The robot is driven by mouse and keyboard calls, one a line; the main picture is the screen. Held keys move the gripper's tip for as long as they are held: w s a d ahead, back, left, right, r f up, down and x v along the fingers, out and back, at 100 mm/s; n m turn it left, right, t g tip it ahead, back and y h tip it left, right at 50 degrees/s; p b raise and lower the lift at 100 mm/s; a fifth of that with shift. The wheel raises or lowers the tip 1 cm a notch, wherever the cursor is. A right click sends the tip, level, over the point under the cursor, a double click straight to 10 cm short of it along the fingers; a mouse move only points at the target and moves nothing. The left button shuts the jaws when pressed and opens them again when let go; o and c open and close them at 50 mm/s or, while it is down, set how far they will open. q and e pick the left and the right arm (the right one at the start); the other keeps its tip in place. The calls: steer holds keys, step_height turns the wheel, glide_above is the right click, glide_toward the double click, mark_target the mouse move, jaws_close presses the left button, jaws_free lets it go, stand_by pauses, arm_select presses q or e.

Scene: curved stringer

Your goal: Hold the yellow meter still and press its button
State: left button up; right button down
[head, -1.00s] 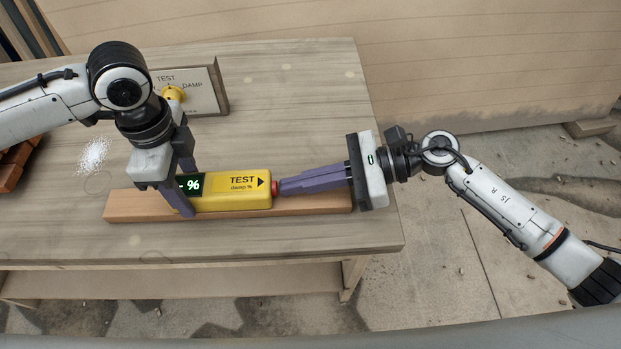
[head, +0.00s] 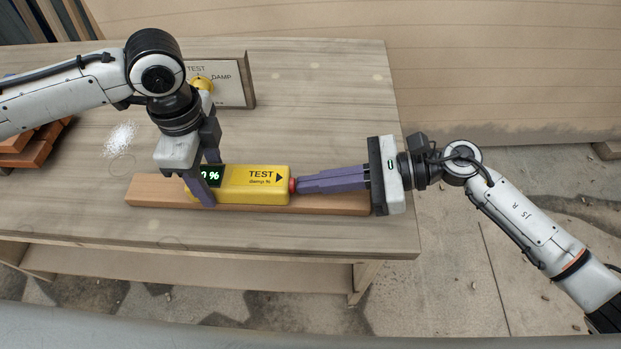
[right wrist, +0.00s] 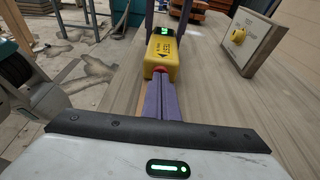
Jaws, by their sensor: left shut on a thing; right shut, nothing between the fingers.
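The yellow meter (head: 254,184) lies on a wooden strip (head: 150,191) on the table. Its face reads TEST and damp %, and its lit display (head: 210,175) shows a figure ending in "0 %", partly hidden by a finger. My left gripper (head: 207,177) is shut across the meter's left end. The red button (head: 292,185) is on the meter's right end. My right gripper (head: 298,185) is shut and empty, its purple fingertips against the button. In the right wrist view the fingers (right wrist: 160,98) reach the meter (right wrist: 163,57) at the red button (right wrist: 160,70).
A sign board (head: 232,88) with a yellow knob (head: 201,84) stands behind my left gripper.

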arm_select(q)
steer(key=shift+a, duration=0.15)
arm_select(e)
steer(key=v, duration=0.8)
steer(key=f+v, duration=0.1)
steer(key=v, duration=0.4)
steer(key=shift+w+d, duration=0.1)
arm_select(q)
steer(key=shift+f, duration=0.1)
steer(key=o, duration=1.9)
steer(key=shift+r, duration=2.55)
